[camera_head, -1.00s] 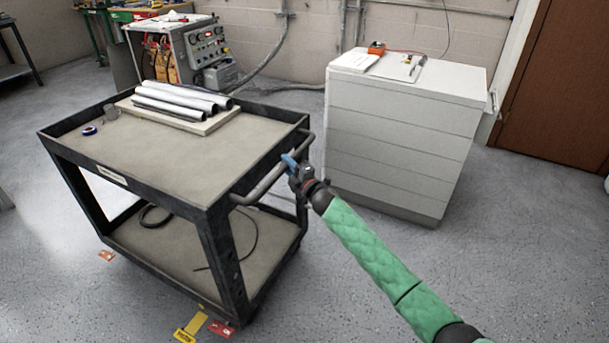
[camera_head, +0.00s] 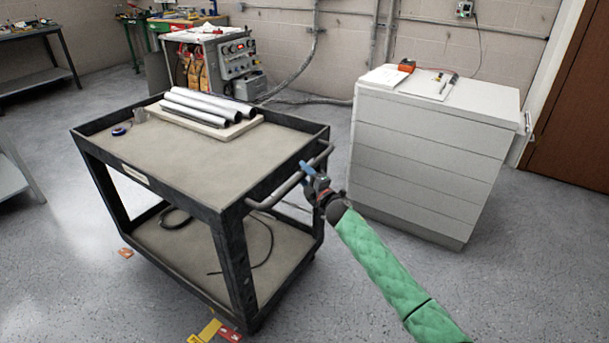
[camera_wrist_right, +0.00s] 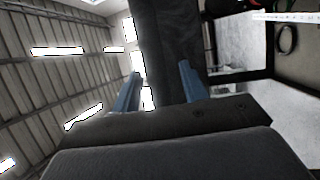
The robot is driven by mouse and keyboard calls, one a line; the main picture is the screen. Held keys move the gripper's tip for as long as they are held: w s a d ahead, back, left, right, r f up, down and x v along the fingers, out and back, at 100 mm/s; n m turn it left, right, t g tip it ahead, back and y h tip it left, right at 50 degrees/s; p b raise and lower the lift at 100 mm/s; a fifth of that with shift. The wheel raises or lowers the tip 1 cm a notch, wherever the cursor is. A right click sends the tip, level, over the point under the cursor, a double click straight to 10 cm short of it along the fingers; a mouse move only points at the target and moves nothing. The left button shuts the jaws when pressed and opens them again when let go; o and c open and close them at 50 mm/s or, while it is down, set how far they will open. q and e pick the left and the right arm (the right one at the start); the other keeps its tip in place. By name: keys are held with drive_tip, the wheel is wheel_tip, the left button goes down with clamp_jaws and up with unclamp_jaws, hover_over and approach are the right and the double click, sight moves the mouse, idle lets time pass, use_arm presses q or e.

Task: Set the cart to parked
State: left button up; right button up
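The cart (camera_head: 196,185) is a dark-framed two-shelf trolley with beige decks, left of centre in the head view. Its grey tubular push handle (camera_head: 268,200) runs along its right end. My right gripper (camera_head: 308,172) is at that handle, with a blue finger over the bar. In the right wrist view its two blue fingers (camera_wrist_right: 160,88) stand apart with a dark surface between or behind them; I cannot tell whether they clamp the bar. A yellow tab (camera_head: 208,331) and a red tab (camera_head: 230,335) show low by the cart's near corner. My left gripper is out of view.
A grey drawer cabinet (camera_head: 425,160) stands close behind my right arm. An orange tab (camera_head: 126,253) is at the left. Open floor lies in front.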

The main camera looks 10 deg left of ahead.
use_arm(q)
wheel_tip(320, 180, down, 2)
use_arm(e)
drive_tip(key=v, duration=0.7)
drive_tip(key=shift+s+d, duration=0.25)
drive_tip(key=shift+d, duration=0.05)
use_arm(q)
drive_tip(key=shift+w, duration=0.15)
use_arm(e)
drive_tip(key=shift+f, duration=0.1)
